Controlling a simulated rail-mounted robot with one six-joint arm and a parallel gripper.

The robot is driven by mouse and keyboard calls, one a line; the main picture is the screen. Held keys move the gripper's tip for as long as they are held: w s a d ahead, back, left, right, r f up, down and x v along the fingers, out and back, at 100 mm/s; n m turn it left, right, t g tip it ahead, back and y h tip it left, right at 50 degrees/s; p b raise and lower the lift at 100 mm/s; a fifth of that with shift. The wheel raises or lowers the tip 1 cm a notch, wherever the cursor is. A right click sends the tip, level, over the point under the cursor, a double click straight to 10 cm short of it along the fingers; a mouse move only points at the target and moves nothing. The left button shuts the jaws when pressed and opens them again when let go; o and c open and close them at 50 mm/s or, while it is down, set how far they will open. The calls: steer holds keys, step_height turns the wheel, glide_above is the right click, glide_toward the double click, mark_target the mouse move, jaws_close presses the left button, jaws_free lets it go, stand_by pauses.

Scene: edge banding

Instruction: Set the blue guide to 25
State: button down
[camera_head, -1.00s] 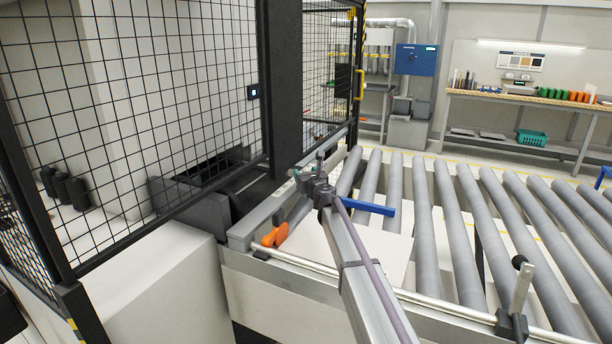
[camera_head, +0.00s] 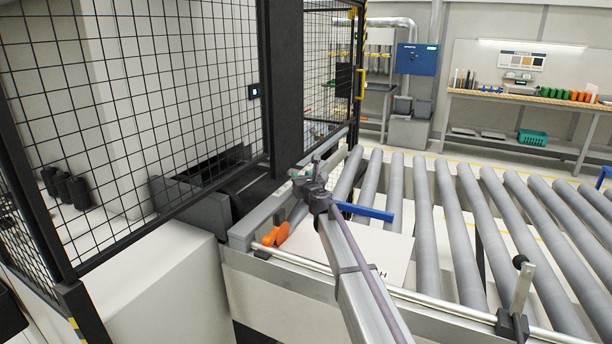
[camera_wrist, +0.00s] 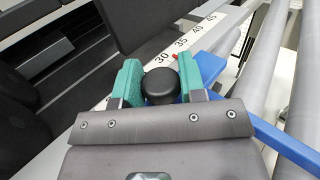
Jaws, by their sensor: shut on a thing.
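My gripper (camera_wrist: 161,84) has teal fingers on both sides of a round black knob (camera_wrist: 160,88) and is shut on it. The blue guide (camera_wrist: 262,130) is a flat bar that runs from beside the knob to the lower right in the wrist view. In the head view the blue guide (camera_head: 365,211) reaches right over the rollers from my gripper (camera_head: 303,177). A white scale (camera_wrist: 190,40) behind the knob shows 30, 35, 40 and 45. A small red mark (camera_wrist: 175,57) sits between 30 and 35. The lower numbers are hidden.
An orange handle (camera_head: 275,234) stands at the near left of the rail. A white panel (camera_head: 375,250) lies on the rollers (camera_head: 470,230) under the guide. A black mesh fence (camera_head: 130,110) and post are on the left. A clamp lever (camera_head: 520,295) stands at the near right edge.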

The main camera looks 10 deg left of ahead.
steer(key=shift+s+a, duration=0.2)
steer(key=shift+s, duration=0.45)
steer(key=c, duration=0.8)
jaws_free()
steer(key=shift+o, duration=0.2)
steer(key=v, duration=1)
steer(key=shift+s+d, duration=0.25)
steer(key=shift+s, duration=0.05)
